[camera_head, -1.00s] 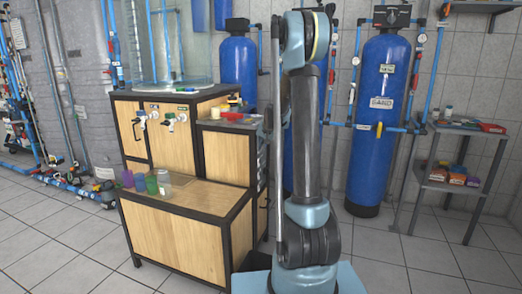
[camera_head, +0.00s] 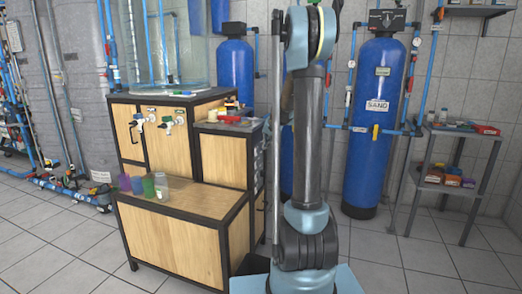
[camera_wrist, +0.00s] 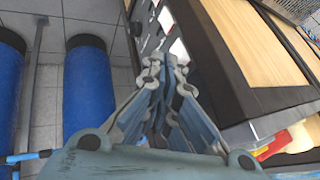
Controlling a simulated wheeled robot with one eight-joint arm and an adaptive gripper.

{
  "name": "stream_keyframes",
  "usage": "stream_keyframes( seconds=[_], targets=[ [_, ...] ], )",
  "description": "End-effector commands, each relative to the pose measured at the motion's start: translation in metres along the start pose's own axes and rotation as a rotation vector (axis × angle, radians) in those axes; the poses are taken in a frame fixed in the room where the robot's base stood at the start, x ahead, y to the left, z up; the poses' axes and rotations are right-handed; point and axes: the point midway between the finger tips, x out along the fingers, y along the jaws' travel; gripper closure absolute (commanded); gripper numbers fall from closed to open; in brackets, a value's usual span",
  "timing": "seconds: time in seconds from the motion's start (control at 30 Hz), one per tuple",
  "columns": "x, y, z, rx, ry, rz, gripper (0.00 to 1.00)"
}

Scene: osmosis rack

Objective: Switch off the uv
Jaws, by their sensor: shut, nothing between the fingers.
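My gripper (camera_wrist: 168,70) is shut and empty in the wrist view, with its fingers reaching toward the side of the wooden cabinet. A dark panel (camera_wrist: 148,40) with small light switches or labels is on that cabinet side, just beyond the fingertips. Whether they touch it is unclear. I cannot read which one is the uv switch. In the head view the same cabinet side (camera_head: 258,165) shows only as a narrow strip, partly behind my arm. My gripper is not visible there.
The black-framed wooden cabinet (camera_head: 180,243) carries coloured cups (camera_head: 137,184) and taps (camera_head: 166,123). Blue tanks (camera_head: 375,100) stand behind my arm, with pipes between them. A grey shelf (camera_head: 452,190) with small boxes stands at the right. Tiled floor (camera_head: 400,260) is open in front.

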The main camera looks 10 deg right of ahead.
Motion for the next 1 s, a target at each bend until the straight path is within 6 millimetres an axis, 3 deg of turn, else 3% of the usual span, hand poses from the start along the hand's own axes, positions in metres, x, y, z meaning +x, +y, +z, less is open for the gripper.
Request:
stream_keyframes(
  seconds=[0.4,0.6,1.0],
  targets=[
    [-0.057,-0.013,0.000,-0.006,-0.003,-0.002,1.00],
    [-0.067,-0.016,0.001,-0.007,-0.003,-0.003,1.00],
    [-0.069,-0.016,0.002,-0.008,-0.004,-0.002,1.00]
  ],
)
